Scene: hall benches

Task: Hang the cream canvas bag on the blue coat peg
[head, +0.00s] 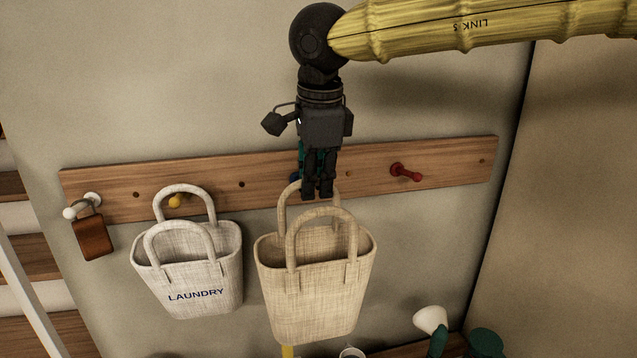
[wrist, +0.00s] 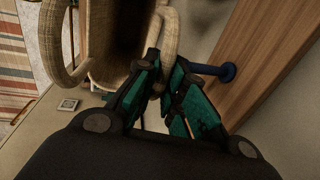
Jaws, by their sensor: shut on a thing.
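The cream canvas bag (head: 312,300) hangs upright and open-topped below my gripper (head: 318,192), in front of the wooden peg rail. My gripper is shut on the bag's rear handle; the front handle stands free. In the wrist view, my gripper (wrist: 165,92) has its teal-lined fingers around the pale handle (wrist: 170,42). The blue coat peg (wrist: 218,72) sticks out of the rail just right of the fingers. In the head view, the blue peg (head: 294,178) is mostly hidden behind my gripper. I cannot tell whether its tip is inside the handle loop.
A white LAUNDRY bag (head: 190,270) hangs left by the yellow peg (head: 175,201). A brown tag-like thing (head: 93,237) hangs from the white peg (head: 69,212). The red peg (head: 407,172) on the right is bare. A white-and-green object (head: 431,322) stands below right.

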